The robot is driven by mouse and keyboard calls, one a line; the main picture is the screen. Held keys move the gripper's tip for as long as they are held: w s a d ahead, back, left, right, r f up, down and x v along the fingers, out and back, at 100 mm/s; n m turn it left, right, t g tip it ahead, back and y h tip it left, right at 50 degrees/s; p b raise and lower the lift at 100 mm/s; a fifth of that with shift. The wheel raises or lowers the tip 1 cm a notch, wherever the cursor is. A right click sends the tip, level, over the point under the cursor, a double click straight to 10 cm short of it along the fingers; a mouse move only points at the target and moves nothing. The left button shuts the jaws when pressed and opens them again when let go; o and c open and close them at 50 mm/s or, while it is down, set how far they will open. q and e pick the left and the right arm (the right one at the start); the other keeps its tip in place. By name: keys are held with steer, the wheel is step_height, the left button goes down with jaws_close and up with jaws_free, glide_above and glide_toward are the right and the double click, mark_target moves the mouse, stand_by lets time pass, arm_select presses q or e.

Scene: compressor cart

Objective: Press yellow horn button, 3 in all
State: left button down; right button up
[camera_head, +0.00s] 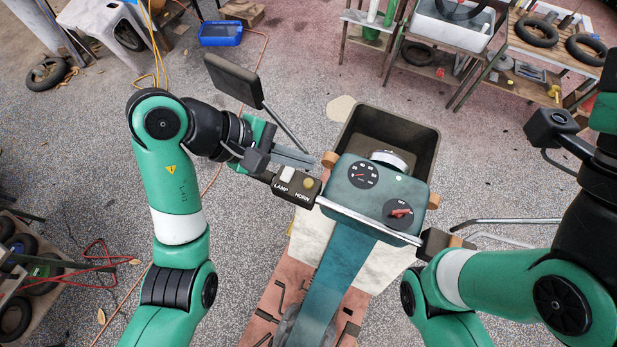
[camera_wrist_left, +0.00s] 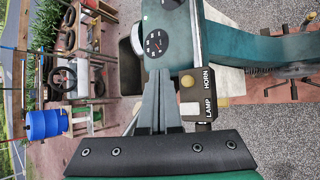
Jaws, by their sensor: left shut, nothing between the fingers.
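The yellow horn button (camera_head: 309,183) sits on a black switch box (camera_head: 296,190) labelled LAMP and HORN, at the left end of the handlebar. A white lamp switch (camera_head: 287,173) is to its left. My left gripper (camera_head: 314,160) is shut and empty, its fingertips just beyond the button in the head view. In the left wrist view the closed fingers (camera_wrist_left: 159,73) lie beside the yellow button (camera_wrist_left: 187,81), apart from it in the picture; I cannot tell their height above the box.
The teal dash (camera_head: 375,190) carries a gauge and a red-marked dial, with a dark open bin (camera_head: 400,125) behind it. A mirror (camera_head: 232,78) rises near my left gripper. Shelves with tyres (camera_head: 537,32) stand at the back right.

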jaws_close()
stand_by(1.7)
